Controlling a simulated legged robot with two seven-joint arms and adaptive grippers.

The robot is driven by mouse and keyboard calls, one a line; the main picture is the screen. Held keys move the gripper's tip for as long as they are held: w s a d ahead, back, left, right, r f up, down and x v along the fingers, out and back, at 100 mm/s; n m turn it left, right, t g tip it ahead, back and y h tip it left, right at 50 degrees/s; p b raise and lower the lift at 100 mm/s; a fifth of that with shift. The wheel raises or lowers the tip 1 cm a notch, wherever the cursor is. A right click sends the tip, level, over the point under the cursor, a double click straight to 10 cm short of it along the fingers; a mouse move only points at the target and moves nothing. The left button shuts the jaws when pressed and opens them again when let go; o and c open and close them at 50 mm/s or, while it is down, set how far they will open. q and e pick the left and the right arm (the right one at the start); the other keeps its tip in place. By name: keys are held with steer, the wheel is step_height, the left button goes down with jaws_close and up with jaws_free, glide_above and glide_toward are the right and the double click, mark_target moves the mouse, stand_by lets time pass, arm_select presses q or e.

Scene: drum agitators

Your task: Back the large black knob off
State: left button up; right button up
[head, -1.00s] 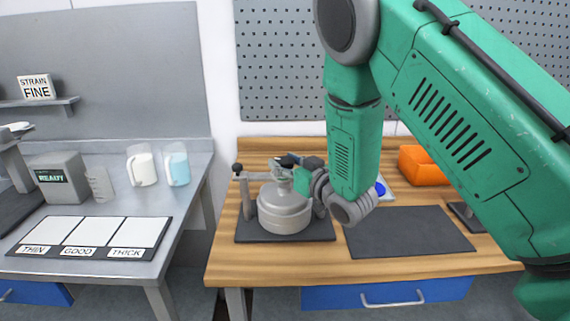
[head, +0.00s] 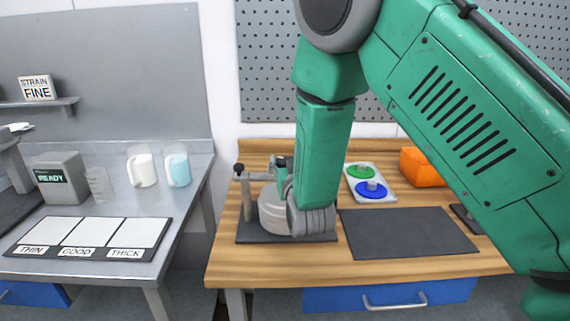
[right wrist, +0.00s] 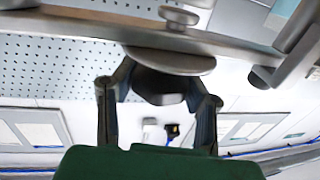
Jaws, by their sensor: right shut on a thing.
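The large black knob (right wrist: 160,85) shows in the right wrist view beneath a round metal disc (right wrist: 170,62). The fingers of my right gripper (right wrist: 158,98) stand on both sides of it and are shut on it. In the head view the right gripper (head: 283,166) is above the grey drum (head: 270,212) of the clamp fixture. My green arm hides much of the gripper, the knob and the drum's right side. A small black knob (head: 239,168) tops the fixture's left post. My left gripper is not in view.
The fixture stands on a dark mat (head: 250,237) on the wooden bench. To the right are a tray (head: 386,190) with green and blue discs, an orange bin (head: 421,166) and a bare dark mat (head: 408,236). A metal table with cups stands left.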

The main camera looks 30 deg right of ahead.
steer(key=shift+w+r, duration=0.1)
steer(key=shift+r, duration=0.3)
steer(key=o, duration=1.2)
steer(key=shift+a+f, duration=0.1)
steer(key=shift+f, duration=0.1)
steer(key=shift+s+a, duration=0.1)
steer(key=shift+s, duration=0.3)
steer(key=v, duration=1.1)
steer(key=shift+s, duration=0.2)
